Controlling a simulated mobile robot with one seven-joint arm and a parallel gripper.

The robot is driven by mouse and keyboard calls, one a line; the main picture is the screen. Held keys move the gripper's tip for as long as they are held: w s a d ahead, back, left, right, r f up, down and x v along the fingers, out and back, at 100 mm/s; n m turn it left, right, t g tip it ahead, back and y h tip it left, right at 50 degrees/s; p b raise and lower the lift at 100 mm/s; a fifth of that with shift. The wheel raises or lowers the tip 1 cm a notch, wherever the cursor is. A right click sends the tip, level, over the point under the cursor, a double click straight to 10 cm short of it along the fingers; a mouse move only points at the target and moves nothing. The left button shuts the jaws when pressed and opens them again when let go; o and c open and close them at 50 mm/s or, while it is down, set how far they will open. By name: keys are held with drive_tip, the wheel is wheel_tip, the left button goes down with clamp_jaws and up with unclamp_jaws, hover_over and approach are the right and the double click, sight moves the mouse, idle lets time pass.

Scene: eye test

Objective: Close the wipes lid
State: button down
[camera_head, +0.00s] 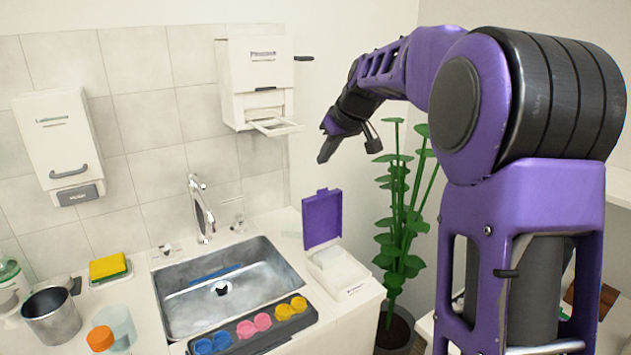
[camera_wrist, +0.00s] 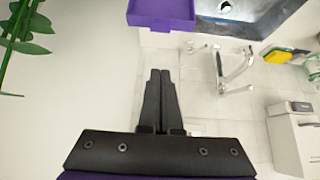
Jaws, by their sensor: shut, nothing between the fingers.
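The wipes box (camera_head: 338,270) is white and stands on the counter right of the sink. Its purple lid (camera_head: 322,218) stands open, upright at the back of the box. In the wrist view the purple lid (camera_wrist: 161,14) shows at the top edge, beyond my fingertips, and the box body is hidden or out of frame. My gripper (camera_head: 324,157) is in the air above the lid, apart from it, pointing down. In the wrist view my gripper (camera_wrist: 160,72) has its two dark fingers together with nothing between them.
A sink (camera_head: 180,318) with a faucet (camera_head: 202,210) lies left of the box. A tray of coloured cups (camera_head: 240,331) lies at its front. A towel dispenser (camera_head: 238,85) hangs on the wall near my gripper. A plant (camera_head: 397,205) stands right of the box.

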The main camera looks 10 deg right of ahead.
drive_tip(key=shift+w+a+f, duration=0.1)
drive_tip(key=shift+w+f, duration=0.2)
drive_tip(key=shift+f, duration=1)
drive_tip(key=shift+w+a+f, duration=0.15)
drive_tip(key=shift+w+f, duration=0.1)
drive_tip(key=shift+f, duration=1.05)
drive_tip(key=shift+w+a+f, duration=0.1)
drive_tip(key=shift+w+f, duration=0.2)
drive_tip(key=shift+f, duration=1)
drive_tip(key=shift+f+b, duration=0.1)
drive_tip(key=shift+b, duration=0.4)
